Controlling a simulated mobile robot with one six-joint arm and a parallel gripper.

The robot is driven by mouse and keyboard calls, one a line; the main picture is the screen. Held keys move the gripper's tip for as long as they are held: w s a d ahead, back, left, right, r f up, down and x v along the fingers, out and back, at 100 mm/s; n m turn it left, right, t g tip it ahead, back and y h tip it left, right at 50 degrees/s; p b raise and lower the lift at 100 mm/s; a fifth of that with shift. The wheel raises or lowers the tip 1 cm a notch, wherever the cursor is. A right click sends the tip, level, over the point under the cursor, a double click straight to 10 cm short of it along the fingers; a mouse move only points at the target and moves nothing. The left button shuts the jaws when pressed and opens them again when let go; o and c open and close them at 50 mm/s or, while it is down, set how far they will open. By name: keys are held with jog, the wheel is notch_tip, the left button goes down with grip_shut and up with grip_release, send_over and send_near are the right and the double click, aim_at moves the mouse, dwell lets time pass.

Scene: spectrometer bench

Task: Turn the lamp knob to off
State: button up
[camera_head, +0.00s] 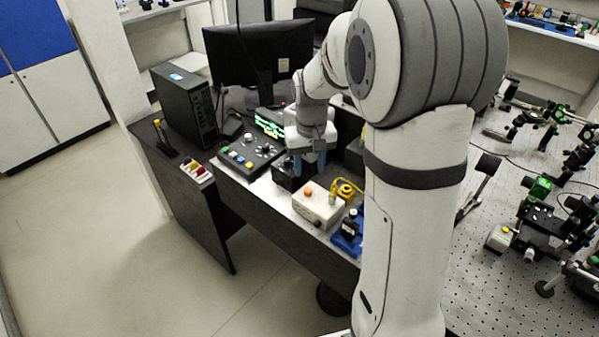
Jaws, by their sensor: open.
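My gripper (309,164) points down with its blue fingers over a small black box (284,178) on the bench. The fingers are apart. They cover part of the box, and I cannot tell whether they touch it or what lies between them. I cannot clearly make out the lamp knob; it may be hidden behind the fingers. A black control panel (247,155) with small knobs and coloured buttons lies just left of the gripper. Which way any knob points is too small to tell.
A white box (318,208) with an orange button stands just in front of the gripper, beside a yellow item (346,190) and a blue device (347,234). A black computer tower (186,105) and monitor (258,50) stand behind. My arm hides the bench's right part.

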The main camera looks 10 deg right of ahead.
aim_at(308, 190)
jog(key=shift+w+f, duration=0.4)
jog(key=shift+f, duration=0.3)
notch_tip(308, 190, down, 7)
jog(key=shift+f+p, duration=0.15)
jog(key=shift+p, duration=0.5)
